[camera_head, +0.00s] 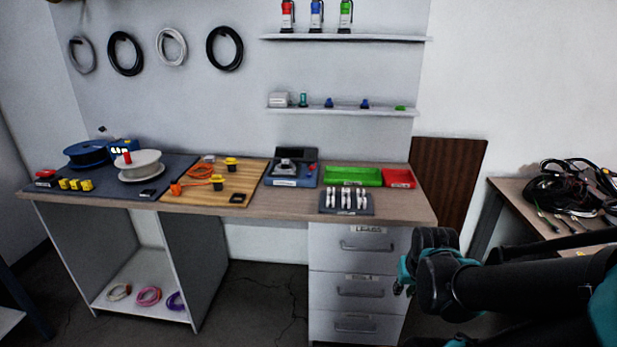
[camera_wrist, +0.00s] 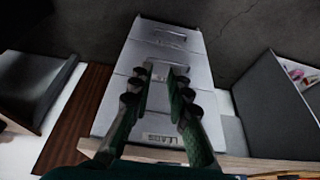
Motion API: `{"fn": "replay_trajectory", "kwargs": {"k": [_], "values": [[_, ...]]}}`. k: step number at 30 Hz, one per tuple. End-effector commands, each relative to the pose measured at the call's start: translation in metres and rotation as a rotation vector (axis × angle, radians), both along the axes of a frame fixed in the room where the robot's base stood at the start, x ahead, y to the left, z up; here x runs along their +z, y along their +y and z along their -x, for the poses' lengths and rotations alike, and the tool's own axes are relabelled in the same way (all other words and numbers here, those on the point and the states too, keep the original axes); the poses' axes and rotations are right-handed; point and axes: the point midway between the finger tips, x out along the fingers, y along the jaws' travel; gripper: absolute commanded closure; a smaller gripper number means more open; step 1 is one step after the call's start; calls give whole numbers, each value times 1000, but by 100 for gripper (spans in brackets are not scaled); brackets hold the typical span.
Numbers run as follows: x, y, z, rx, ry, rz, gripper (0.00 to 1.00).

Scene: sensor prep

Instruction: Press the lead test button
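No label reading "lead test" can be made out. A blue-grey bench device (camera_head: 284,181) with a dark back panel stands at the middle of the workbench. A small red part (camera_head: 312,168), possibly a button, shows at its right side. Another small dark unit with a red top (camera_head: 45,174) sits at the bench's far left end. My gripper (camera_head: 401,276) is in front of the right end of the bench, below the top and near the drawers, well away from both. In the wrist view my gripper (camera_wrist: 160,78) has its two fingers apart with nothing between them.
The drawer unit (camera_head: 359,283) faces my gripper. On the workbench (camera_head: 400,204) are a green tray (camera_head: 352,177), a red tray (camera_head: 398,179), a dark holder with white pieces (camera_head: 346,211), a wooden board (camera_head: 241,182) and spools. A side table (camera_head: 520,198) with cables stands right.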

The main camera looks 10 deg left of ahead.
Motion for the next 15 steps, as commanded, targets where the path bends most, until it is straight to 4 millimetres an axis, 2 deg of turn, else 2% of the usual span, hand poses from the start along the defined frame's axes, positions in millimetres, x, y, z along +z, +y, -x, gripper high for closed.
{"fn": "replay_trajectory", "kwargs": {"k": [1,3,15], "values": [[0,0,0,0,0,0,92],[0,0,0,0,0,0,100],[0,0,0,0,0,0,100]]}}
